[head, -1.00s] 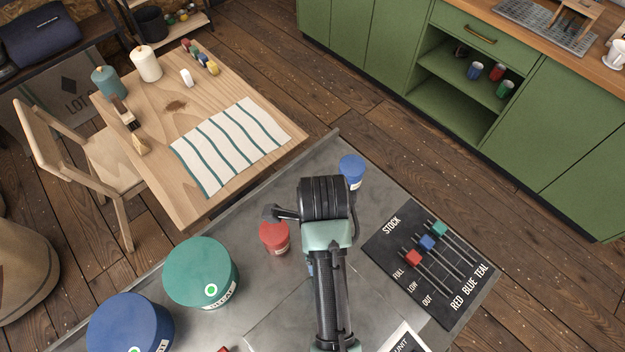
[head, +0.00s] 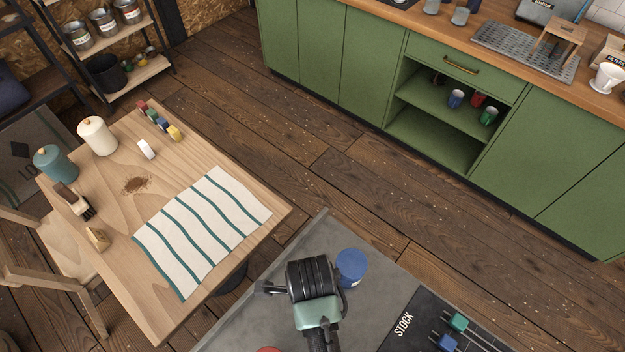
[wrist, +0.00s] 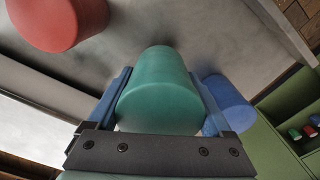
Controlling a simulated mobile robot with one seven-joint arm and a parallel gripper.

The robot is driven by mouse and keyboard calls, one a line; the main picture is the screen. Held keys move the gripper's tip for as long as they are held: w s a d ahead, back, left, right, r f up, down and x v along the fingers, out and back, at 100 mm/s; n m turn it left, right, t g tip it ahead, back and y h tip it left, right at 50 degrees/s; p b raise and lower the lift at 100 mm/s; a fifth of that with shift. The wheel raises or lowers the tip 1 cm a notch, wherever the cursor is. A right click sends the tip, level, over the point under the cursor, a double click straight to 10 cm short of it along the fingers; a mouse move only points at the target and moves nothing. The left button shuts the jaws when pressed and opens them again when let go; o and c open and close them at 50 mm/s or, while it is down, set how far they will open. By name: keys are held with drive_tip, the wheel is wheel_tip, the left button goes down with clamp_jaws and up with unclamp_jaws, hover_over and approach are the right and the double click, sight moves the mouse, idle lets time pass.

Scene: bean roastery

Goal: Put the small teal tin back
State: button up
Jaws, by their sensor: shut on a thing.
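The small teal tin (wrist: 158,95) is between the blue fingers of my gripper (wrist: 162,82) in the wrist view. The gripper is shut on it. In the head view my arm's wrist hides the fingers and the tin. A blue tin (head: 351,268) stands on the grey worktop just right of my wrist; it also shows beside the right finger in the wrist view (wrist: 228,103). A red tin (wrist: 60,20) is at the wrist view's upper left. The stock board (head: 445,330) with sliders is partly cut off at the bottom right.
The grey worktop (head: 318,240) ends just beyond the blue tin. Green cabinets (head: 350,60) have an open shelf holding small coloured cups. Wooden floor lies clear between.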

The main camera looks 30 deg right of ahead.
drive_tip(key=shift+f, duration=2.85)
drive_tip(key=shift+f, duration=0.1)
drive_tip(key=o, duration=1.4)
drive_tip(key=shift+o, duration=0.2)
wheel_tip(320, 180, up, 12)
drive_tip(key=shift+w+a+r, duration=0.1)
drive_tip(key=shift+r, duration=0.05)
drive_tip(key=shift+w, duration=0.15)
